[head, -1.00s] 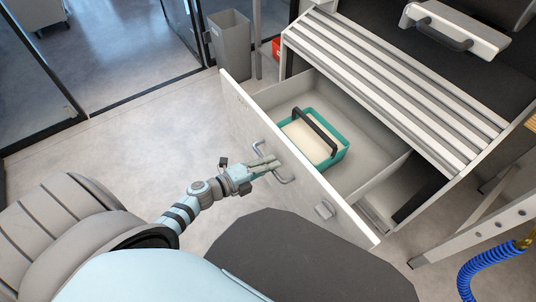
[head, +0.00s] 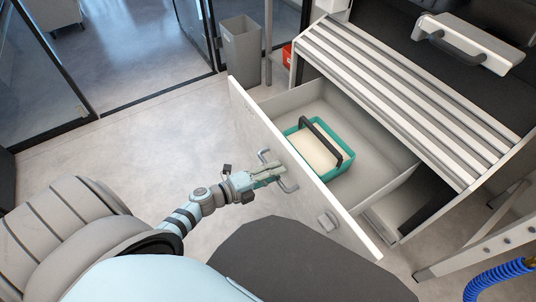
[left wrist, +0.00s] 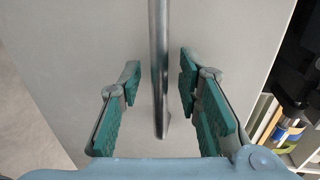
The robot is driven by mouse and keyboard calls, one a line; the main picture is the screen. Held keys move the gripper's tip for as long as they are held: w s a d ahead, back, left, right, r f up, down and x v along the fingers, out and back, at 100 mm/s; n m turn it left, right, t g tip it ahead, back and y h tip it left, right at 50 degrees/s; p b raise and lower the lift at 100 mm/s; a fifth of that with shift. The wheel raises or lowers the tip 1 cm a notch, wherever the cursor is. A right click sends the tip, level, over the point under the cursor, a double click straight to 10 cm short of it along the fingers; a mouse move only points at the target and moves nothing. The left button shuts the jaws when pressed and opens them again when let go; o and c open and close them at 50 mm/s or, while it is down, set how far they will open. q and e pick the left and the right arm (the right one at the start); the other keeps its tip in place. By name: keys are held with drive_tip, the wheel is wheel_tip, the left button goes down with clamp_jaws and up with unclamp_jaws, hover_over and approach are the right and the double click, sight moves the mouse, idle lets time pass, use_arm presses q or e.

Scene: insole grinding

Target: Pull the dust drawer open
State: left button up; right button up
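The dust drawer stands pulled out of its cabinet, with its pale front panel (head: 310,175) facing my left arm. A bent metal handle (head: 289,185) is fixed on the panel. My left gripper (head: 277,173) is at this handle. In the left wrist view, the handle bar (left wrist: 158,60) runs between the two teal-padded fingers of the left gripper (left wrist: 160,85), with a visible gap on both sides. That gripper is open around the bar. Inside the drawer lies a teal tray (head: 347,168) with a black handle and pale contents. My right gripper is not in view.
The cabinet has a slatted top (head: 390,90). A grey bin (head: 240,52) and a red object (head: 287,53) stand behind the drawer. A grey metal frame (head: 470,258) and blue hose (head: 500,281) are at the lower right. The floor left of the drawer is clear.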

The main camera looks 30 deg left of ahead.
use_arm(q)
drive_tip(key=v, duration=1.2)
drive_tip(key=shift+w+f, duration=0.1)
